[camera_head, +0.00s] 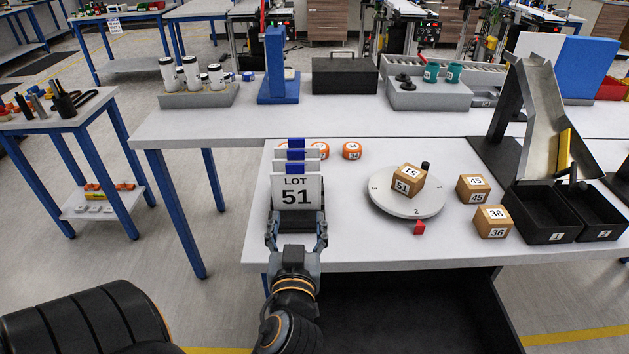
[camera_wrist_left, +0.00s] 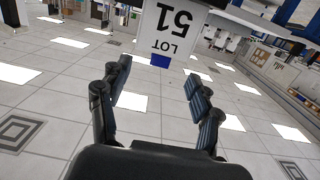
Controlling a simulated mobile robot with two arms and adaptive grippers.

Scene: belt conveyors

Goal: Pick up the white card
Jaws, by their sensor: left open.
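A white card (camera_head: 296,198) reading "LOT 51" stands upright at the front of a row of similar cards with blue tabs, near the left end of the front table. In the left wrist view the card (camera_wrist_left: 170,32) shows upside down, beyond the fingertips. My left gripper (camera_head: 296,226) is open just in front of the card's lower part, with one finger towards each side. The fingers show apart in the left wrist view (camera_wrist_left: 157,76), with nothing between them. The card's base and holder are mostly hidden. My right gripper is out of view.
Orange-rimmed rolls (camera_head: 351,150) lie behind the cards. A round turntable (camera_head: 388,203) bears a box marked 51; boxes marked 45 (camera_head: 473,190) and 36 (camera_head: 493,222) stand to its right. Black bins (camera_head: 542,214) and a metal chute (camera_head: 541,100) are farther right.

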